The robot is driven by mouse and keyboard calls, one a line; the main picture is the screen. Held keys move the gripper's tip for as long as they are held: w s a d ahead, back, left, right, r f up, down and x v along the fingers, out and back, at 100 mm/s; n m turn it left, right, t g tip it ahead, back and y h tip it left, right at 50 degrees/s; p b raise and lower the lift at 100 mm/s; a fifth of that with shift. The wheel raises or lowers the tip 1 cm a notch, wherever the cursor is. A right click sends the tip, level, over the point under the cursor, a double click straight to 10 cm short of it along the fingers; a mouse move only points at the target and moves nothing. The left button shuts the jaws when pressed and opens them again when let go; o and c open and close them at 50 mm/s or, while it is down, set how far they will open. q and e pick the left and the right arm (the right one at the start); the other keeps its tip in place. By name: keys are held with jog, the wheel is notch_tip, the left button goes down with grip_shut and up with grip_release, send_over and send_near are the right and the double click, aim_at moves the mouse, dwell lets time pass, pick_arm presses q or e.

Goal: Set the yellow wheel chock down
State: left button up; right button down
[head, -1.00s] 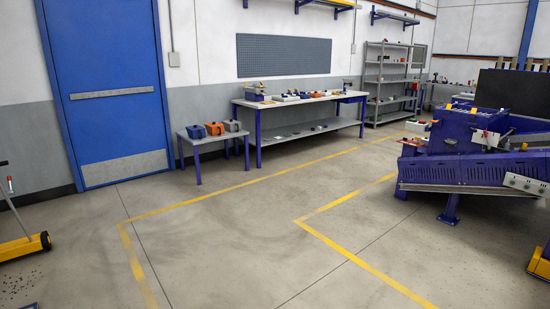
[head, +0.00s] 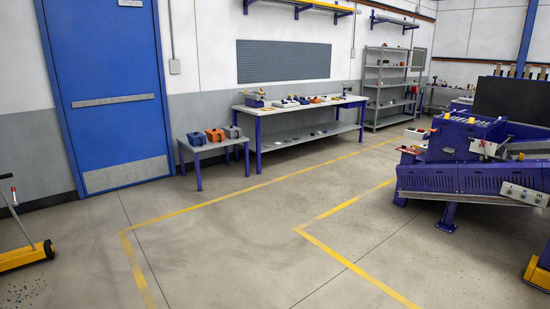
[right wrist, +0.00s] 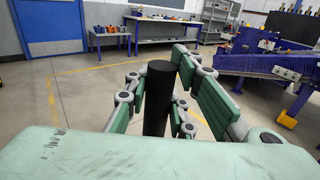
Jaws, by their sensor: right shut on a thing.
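My right gripper (right wrist: 158,100) shows in the right wrist view, its green-padded fingers on both sides of a black upright cylinder (right wrist: 157,95). It is shut on this black cylinder. The cylinder's lower end is hidden behind the green-grey gripper body. No yellow wheel chock can be made out clearly; whether the cylinder is part of one, I cannot tell. Neither gripper shows in the head view, and my left gripper is in no view.
Open concrete floor with yellow lines (head: 225,202) lies ahead. A low bench (head: 215,146) and a long workbench (head: 300,106) stand along the wall. A blue machine (head: 465,178) is at right. A yellow wheeled unit (head: 22,257) is at left.

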jog(key=shift+s+a+f, duration=0.1)
jog(key=shift+s+f, duration=0.1)
jog(key=shift+s, duration=0.45)
jog(key=shift+s+f, duration=0.15)
jog(key=shift+s, duration=0.5)
